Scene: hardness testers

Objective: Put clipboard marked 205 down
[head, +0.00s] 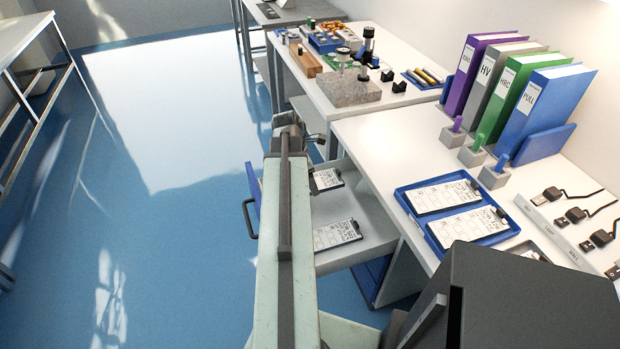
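Two clipboards with white sheets, a farther one (326,180) and a nearer one (337,234), lie in an open drawer (385,238) under the right-hand table. Two more, a left one (440,196) and a right one (468,224), lie side by side in a blue tray (411,208) on that table. The print is too small to tell which is marked 205. My arm stretches forward past the drawer's left side. My gripper (290,130) is around the arm's far end; its fingers cannot be made out, nor whether it holds anything.
Coloured binders (538,105) stand at the back of the table (385,134), behind grey blocks with coloured pegs (475,150). Switches and cables (575,212) lie at right. A farther table holds a granite stand (348,88). Blue floor (170,220) is open at left.

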